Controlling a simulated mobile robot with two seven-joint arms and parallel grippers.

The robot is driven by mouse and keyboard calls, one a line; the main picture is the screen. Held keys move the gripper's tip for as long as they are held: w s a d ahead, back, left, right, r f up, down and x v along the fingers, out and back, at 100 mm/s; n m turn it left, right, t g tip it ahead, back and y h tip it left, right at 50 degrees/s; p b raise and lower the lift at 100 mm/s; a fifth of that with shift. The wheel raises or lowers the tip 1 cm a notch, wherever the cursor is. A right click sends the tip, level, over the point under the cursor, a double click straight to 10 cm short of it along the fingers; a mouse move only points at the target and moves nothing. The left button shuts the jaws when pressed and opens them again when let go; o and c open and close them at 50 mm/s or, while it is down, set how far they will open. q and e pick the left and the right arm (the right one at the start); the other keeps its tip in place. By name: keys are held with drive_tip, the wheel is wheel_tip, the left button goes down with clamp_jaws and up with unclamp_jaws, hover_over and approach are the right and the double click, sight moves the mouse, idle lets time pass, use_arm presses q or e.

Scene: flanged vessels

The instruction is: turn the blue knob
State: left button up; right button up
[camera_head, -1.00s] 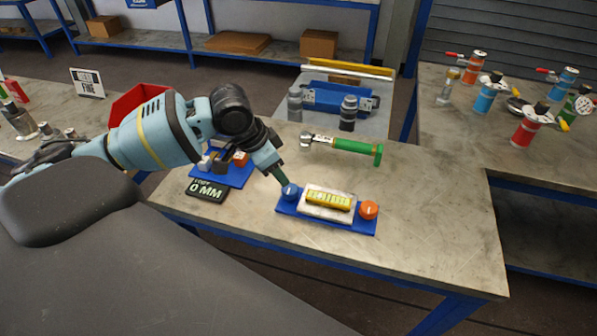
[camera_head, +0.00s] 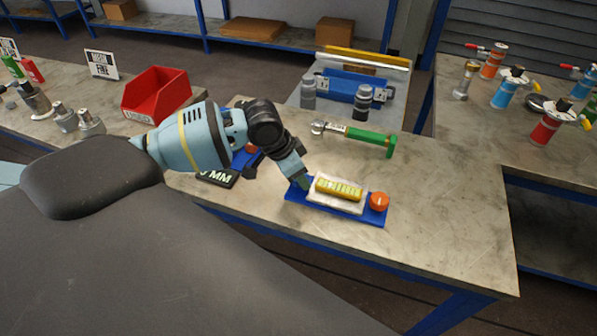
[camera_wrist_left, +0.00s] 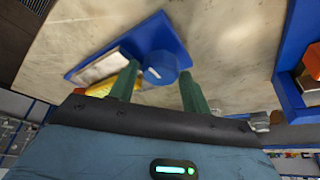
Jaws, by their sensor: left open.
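The blue knob (camera_wrist_left: 160,68) shows in the left wrist view at one end of a blue base plate (camera_wrist_left: 160,35). My left gripper (camera_wrist_left: 159,82) is open, with its two green fingers on either side of the knob; whether they touch it I cannot tell. In the head view the left gripper (camera_head: 303,183) reaches down at the left end of the blue base (camera_head: 374,217), and it hides the blue knob there. An orange knob (camera_head: 379,201) sits at the base's other end. A yellow part (camera_head: 338,189) lies on a white block between them. My right gripper is not in view.
A hammer-like tool with a green handle (camera_head: 366,136) lies behind the base. A dark "MM" display (camera_head: 218,178) lies to the left, partly hidden by my arm. A red bin (camera_head: 157,95) stands farther left. The table's front right is clear.

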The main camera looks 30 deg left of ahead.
use_arm(q)
drive_tip(key=c, duration=0.7)
